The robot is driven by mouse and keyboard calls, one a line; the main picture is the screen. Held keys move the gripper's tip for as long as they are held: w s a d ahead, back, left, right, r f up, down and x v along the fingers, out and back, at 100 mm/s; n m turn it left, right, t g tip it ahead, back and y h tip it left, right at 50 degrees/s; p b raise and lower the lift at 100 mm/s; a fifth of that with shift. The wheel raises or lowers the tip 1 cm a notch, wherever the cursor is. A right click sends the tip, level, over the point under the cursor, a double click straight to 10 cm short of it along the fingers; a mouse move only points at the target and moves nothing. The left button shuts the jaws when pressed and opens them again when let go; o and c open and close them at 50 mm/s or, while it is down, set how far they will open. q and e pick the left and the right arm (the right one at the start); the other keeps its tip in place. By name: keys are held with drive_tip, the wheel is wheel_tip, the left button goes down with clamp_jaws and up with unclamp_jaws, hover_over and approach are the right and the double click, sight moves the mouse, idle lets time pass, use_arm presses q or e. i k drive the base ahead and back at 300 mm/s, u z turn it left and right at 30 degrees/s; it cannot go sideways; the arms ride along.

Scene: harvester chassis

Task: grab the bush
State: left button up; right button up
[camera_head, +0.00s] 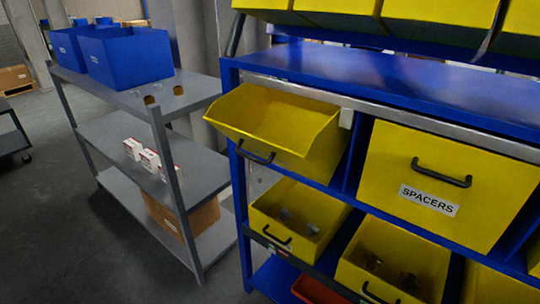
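No plant shows, and I cannot tell for sure which part is the bush. Two small brass-coloured round pieces sit on the top shelf of the grey rack: one piece (149,100) near its front corner, the other piece (178,90) a little to the right. They look like short bushings. Small grey metal parts (286,214) lie in a lower yellow bin, and similar parts (373,262) lie in the yellow bin to its right; their exact shape is too small to tell. Neither of my grippers is in view.
Blue bins (128,56) stand on the grey rack (215,88); small white boxes (150,160) and a cardboard box (200,215) sit below. A blue rack (400,85) holds a tilted-out yellow bin (270,115) and a bin labelled SPACERS (450,165).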

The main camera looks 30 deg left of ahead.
sight(150, 99)
drive_tip(key=u, duration=3)
drive_tip(key=i, duration=1.15)
drive_tip(key=z, duration=2.35)
